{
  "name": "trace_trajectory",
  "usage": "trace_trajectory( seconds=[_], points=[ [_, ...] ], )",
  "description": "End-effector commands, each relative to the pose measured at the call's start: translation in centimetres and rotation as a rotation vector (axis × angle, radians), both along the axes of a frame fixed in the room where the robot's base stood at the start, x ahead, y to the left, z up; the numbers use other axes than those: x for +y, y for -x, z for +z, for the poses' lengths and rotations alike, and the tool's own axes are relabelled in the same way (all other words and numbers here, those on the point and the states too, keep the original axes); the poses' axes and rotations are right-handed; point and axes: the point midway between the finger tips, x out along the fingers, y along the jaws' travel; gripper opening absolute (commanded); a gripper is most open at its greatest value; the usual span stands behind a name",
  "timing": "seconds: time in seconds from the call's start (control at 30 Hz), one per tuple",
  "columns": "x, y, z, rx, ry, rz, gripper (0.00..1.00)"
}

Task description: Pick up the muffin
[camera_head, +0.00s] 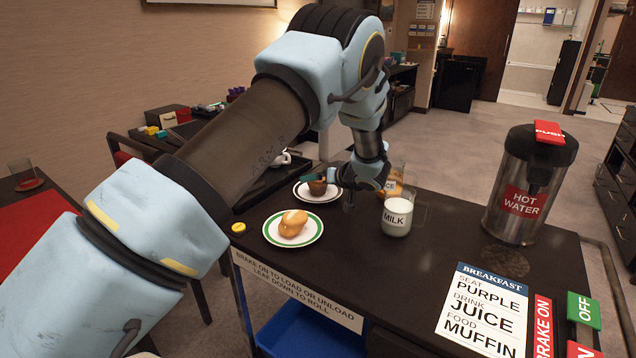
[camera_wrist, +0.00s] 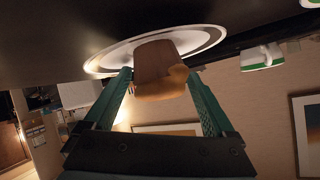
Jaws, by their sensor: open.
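The muffin (camera_head: 317,187), with a brown wrapper and a golden top, stands on a white plate (camera_head: 302,195) with a dark ring, at the far left of the cart. My gripper (camera_head: 343,185) is low beside it on its right, mostly hidden by my wrist. In the wrist view, which is upside down, the muffin (camera_wrist: 158,66) shows between the two green fingers of my open gripper (camera_wrist: 160,82). The plate (camera_wrist: 105,66) lies behind it. I cannot tell whether either finger touches the muffin.
A bread roll (camera_head: 293,223) sits on a green-rimmed plate (camera_head: 271,238) in front. A milk glass (camera_head: 397,216) and an orange juice glass (camera_head: 396,185) stand close right of my wrist. A hot-water urn (camera_head: 525,185) and a breakfast card (camera_head: 484,310) are further right.

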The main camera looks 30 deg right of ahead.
Motion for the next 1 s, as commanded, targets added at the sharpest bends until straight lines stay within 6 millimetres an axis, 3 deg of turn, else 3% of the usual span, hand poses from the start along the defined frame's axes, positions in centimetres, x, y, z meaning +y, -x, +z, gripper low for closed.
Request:
trace_trajectory(
  seconds=[0.2, 0.8, 1.0],
  points=[
    [-0.02, -0.12, -0.04, 0.000, 0.001, 0.000, 0.89],
    [-0.01, -0.08, -0.07, 0.001, 0.000, 0.000, 0.21],
    [-0.01, -0.08, -0.03, 0.000, 0.001, 0.000, 0.20]
  ],
)
